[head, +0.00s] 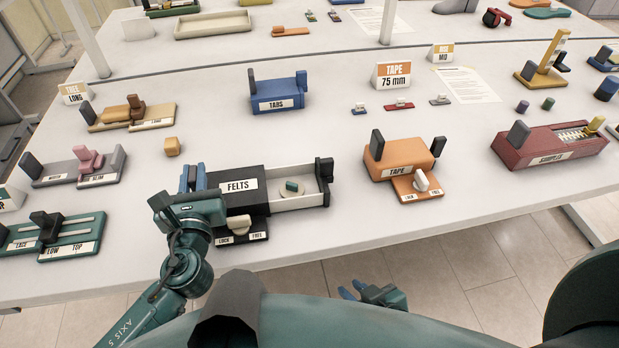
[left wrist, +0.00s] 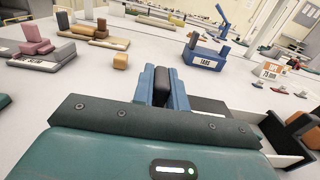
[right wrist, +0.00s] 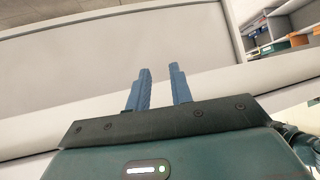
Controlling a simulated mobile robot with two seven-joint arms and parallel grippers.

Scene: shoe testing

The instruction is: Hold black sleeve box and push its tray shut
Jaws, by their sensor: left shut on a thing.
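The black sleeve box (head: 245,203) labelled FELTS lies on the white table. Its pale tray (head: 300,203) sticks out to the right, holding a round green piece (head: 291,188). A black post (head: 324,168) stands at the tray's right end. A plate in front reads LOCK and FREE and bears a pale knob (head: 239,225). My left gripper (head: 193,179) is shut on the upright black post (left wrist: 161,88) at the sleeve's left end, with blue fingers on both sides of it. My right gripper (head: 356,290) is open and empty, off the table's front edge, with its fingers apart (right wrist: 160,88).
An orange TAPE box (head: 400,160) stands right of the tray, with a gap between. A blue TABS box (head: 278,95) stands behind. A small orange cube (head: 172,146) lies behind left. A red SAMPLES box (head: 550,150) is far right. The table front by the tray is clear.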

